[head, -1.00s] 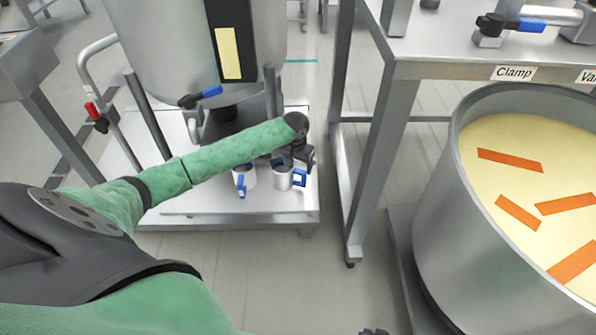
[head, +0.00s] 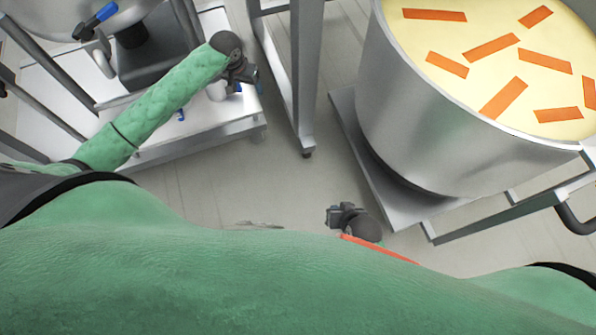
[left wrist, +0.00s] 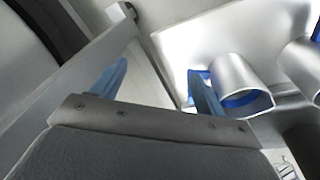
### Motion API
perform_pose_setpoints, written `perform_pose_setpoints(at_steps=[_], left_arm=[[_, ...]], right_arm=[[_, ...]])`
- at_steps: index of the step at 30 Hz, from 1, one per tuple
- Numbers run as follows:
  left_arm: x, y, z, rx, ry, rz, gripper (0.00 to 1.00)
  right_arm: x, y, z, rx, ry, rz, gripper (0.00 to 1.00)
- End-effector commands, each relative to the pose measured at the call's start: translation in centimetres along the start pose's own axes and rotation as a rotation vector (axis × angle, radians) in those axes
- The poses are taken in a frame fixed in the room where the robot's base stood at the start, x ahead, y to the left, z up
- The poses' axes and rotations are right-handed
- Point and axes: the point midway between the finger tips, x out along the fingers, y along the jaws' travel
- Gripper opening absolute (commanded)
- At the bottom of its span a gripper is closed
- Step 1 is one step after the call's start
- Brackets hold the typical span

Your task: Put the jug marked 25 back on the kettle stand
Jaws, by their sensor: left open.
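A grey metal jug (head: 217,90) with blue parts stands on the white-topped kettle stand (head: 232,113). A blue handle (head: 181,114) of another jug shows beside my left arm, which hides most of it. My left gripper (head: 243,75) is at the stand's right side, close to the jugs. In the left wrist view its fingers (left wrist: 157,70) are open, with one jug (left wrist: 238,82) beside the right finger and a second jug (left wrist: 306,60) at the right edge. No number is readable on either. My right gripper (head: 342,214) is low at centre; its fingers are unclear.
A large steel kettle (head: 400,130) of pale yellow liquid with orange strips stands on the right. A steel table leg (head: 290,70) rises just right of the left gripper. Another vessel (head: 45,15) is at upper left. Grey floor (head: 250,190) lies clear between.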

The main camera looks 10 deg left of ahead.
Motion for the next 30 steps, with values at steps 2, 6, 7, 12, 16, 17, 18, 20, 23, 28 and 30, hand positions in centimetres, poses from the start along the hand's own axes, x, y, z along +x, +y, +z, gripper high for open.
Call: perform_pose_setpoints(at_steps=[2, 6, 7, 12, 16, 17, 18, 20, 23, 28, 30], left_arm=[[2.5, 3.2, 2.5, 0.032, 0.017, 0.043, 0.73], [5.5, 7.8, 6.2, 0.08, 0.061, 0.1, 0.73], [6.1, 8.8, 7.0, 0.087, 0.071, 0.113, 0.73], [8.6, 13.8, 11.7, 0.124, 0.131, 0.172, 0.73], [9.8, 17.2, 15.3, 0.139, 0.179, 0.208, 0.73], [10.0, 17.9, 16.1, 0.142, 0.191, 0.213, 0.73], [10.2, 18.8, 17.2, 0.143, 0.205, 0.222, 0.73], [10.5, 20.1, 18.9, 0.145, 0.227, 0.232, 0.73], [10.7, 22.0, 21.5, 0.144, 0.263, 0.241, 0.73], [10.5, 24.5, 25.7, 0.137, 0.322, 0.238, 0.73], [10.3, 25.2, 27.1, 0.133, 0.342, 0.231, 0.73]], right_arm=[[0.0, 0.0, -0.1, 0.0, 0.001, 0.0, 0.0], [0.0, 0.0, -0.2, -0.001, 0.003, 0.0, 0.0], [0.0, 0.0, -0.3, -0.001, 0.003, 0.001, 0.0], [0.0, 0.1, -0.4, -0.002, 0.005, 0.001, 0.0], [0.0, 0.1, -0.5, -0.002, 0.006, 0.001, 0.0], [0.0, 0.1, -0.4, -0.002, 0.006, 0.001, 0.0], [0.0, 0.1, -0.4, -0.002, 0.006, 0.001, 0.0], [0.0, 0.1, -0.4, -0.002, 0.005, 0.001, 0.0], [0.0, 0.1, -0.3, -0.001, 0.004, 0.001, 0.0], [0.0, 0.0, 0.1, 0.0, -0.001, 0.0, 0.0], [0.0, 0.0, 0.2, 0.001, -0.003, 0.0, 0.0]])
